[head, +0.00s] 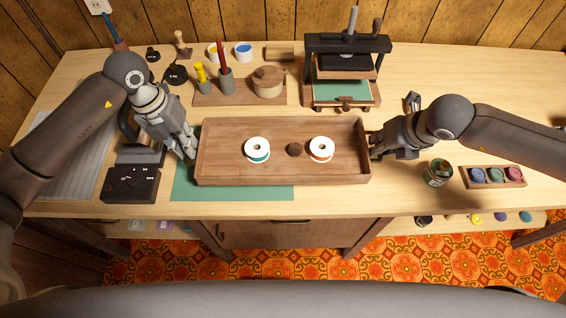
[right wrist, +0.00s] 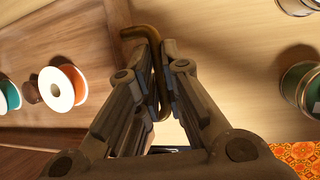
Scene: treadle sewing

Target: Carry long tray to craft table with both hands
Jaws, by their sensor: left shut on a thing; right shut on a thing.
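The long wooden tray (head: 282,178) is at the middle of the craft table (head: 420,75). It holds a spool with green thread (head: 257,150), a spool with orange thread (head: 321,149) and a small dark brown round piece (head: 293,150) between them. My left gripper (head: 190,152) is at the tray's left end, its fingers shut; the handle there is hidden. My right gripper (head: 376,146) is at the right end. The right wrist view shows its fingers shut on the tray's brass handle (right wrist: 141,33). Whether the tray touches the table is hard to tell.
A green mat (head: 235,193) lies under the tray's left part. A press (head: 345,70) and a wooden stand with tools (head: 238,92) are behind it. A dark device (head: 132,183) is at left. A jar (head: 437,173) and a paint-pot rack (head: 492,176) are at right.

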